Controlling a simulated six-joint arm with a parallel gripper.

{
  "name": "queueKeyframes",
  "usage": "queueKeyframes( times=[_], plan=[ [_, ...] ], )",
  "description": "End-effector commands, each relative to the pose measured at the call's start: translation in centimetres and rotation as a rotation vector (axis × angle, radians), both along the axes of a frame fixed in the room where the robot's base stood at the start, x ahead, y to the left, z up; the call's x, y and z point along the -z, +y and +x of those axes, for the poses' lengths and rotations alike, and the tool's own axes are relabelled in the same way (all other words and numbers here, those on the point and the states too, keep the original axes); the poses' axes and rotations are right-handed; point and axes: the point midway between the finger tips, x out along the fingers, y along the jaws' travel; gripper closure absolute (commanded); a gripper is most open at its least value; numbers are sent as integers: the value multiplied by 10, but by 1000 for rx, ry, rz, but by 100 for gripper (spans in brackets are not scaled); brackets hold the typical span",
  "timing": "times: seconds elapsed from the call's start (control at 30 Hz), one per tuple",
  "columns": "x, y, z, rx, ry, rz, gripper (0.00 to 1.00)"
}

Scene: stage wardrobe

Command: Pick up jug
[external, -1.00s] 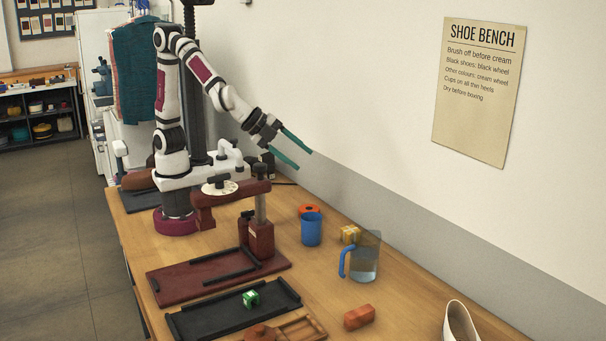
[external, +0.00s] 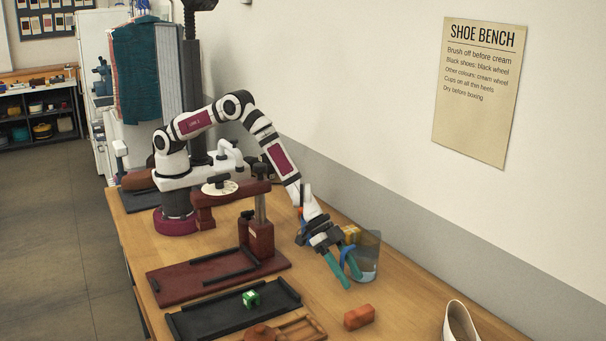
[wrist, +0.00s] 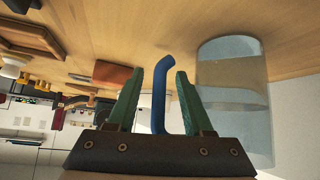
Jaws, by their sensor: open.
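The jug (external: 369,262) is clear, with a blue handle and some liquid inside, and stands upright on the bench. It also shows in the wrist view (wrist: 232,85), at the right. My gripper (external: 345,279) has green fingers and is open at the jug's handle side. In the wrist view the blue handle (wrist: 160,95) lies between the two fingers, with gaps to both. The jug's body is outside the fingers, to the right. In the external view my gripper partly hides the handle.
An orange brick (external: 359,317) lies in front of the jug. A cream shoe (external: 459,324) is at the right. My arm mostly hides the blue cup.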

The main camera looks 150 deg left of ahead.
Motion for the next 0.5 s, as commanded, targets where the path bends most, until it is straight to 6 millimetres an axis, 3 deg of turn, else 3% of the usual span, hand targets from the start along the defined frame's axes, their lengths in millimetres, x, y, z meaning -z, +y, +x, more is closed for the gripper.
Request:
queueKeyframes(
  times=[0.2,0.5],
  plan=[
    [1,0,2,1,0,1,49],
    [1,0,1,1,0,1,100]
  ],
)
